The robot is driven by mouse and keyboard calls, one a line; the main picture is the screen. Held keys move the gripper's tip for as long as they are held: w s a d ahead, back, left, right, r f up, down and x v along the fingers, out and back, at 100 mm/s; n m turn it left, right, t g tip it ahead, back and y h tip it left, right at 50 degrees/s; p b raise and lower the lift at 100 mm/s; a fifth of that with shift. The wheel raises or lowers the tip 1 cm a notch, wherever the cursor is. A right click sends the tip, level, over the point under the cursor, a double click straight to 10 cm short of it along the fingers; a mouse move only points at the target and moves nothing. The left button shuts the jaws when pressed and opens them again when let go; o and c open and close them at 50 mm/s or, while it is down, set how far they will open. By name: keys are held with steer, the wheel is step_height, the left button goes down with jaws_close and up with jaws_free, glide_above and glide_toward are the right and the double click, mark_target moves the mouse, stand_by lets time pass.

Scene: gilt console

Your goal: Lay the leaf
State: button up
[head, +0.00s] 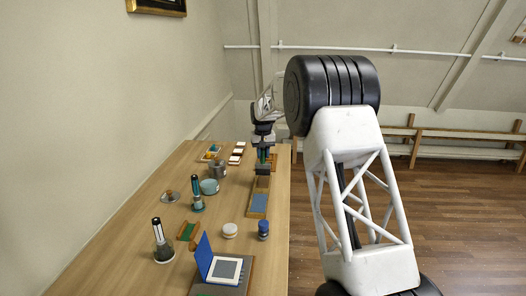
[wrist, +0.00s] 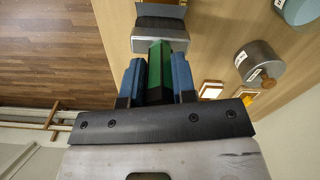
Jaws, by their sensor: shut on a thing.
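My gripper (wrist: 156,75) is shut on a green handle (wrist: 160,62) between its blue fingertips in the wrist view. A wide pale-grey head with a dark edge (wrist: 160,24) shows beyond the handle, apparently part of the same tool. In the head view my gripper (head: 263,158) hangs above the far right of the table, over a long wooden tray or frame with a blue panel (head: 259,202). An open blue booklet (head: 203,256) lies at the near right, with a pale square (head: 226,270) that may be the leaf. I cannot tell whether any leaf is on the tool.
The wall borders the left.

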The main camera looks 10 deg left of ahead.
mark_target(263, 163)
steer(key=shift+f, duration=1.8)
steer(key=shift+f, duration=0.75)
stand_by(1.6)
steer(key=shift+r, duration=0.1)
steer(key=shift+r, duration=3.5)
